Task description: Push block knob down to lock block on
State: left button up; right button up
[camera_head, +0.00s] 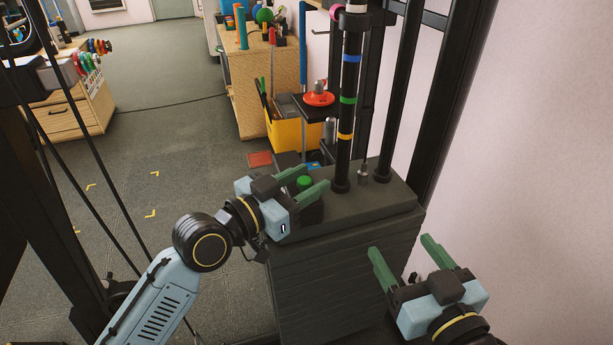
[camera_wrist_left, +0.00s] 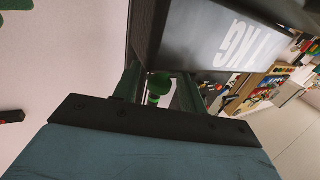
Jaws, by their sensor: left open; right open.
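The green round knob (camera_head: 305,182) sits at the near left of the dark plate pile's top (camera_head: 385,200), above a small dark block (camera_head: 312,213) partly hidden by my left gripper. My left gripper (camera_head: 308,180) is open, with its green fingers on either side of the knob. In the left wrist view the knob (camera_wrist_left: 160,83) shows between the two fingers, with a gap to each. Whether anything touches it I cannot tell. My right gripper (camera_head: 401,245) is open and empty, in front of and right of the pile.
A dark post (camera_head: 347,110) with blue, green and orange bands rises from the pile's top. A small metal pin (camera_head: 363,174) stands beside it. Dark frame uprights (camera_head: 430,110) stand behind, near the wall. A yellow bin (camera_head: 290,138) is beyond. Floor at left is open.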

pick_arm(q)
grip_shut()
dwell(0.3)
jog(key=shift+f, duration=0.55)
grip_release()
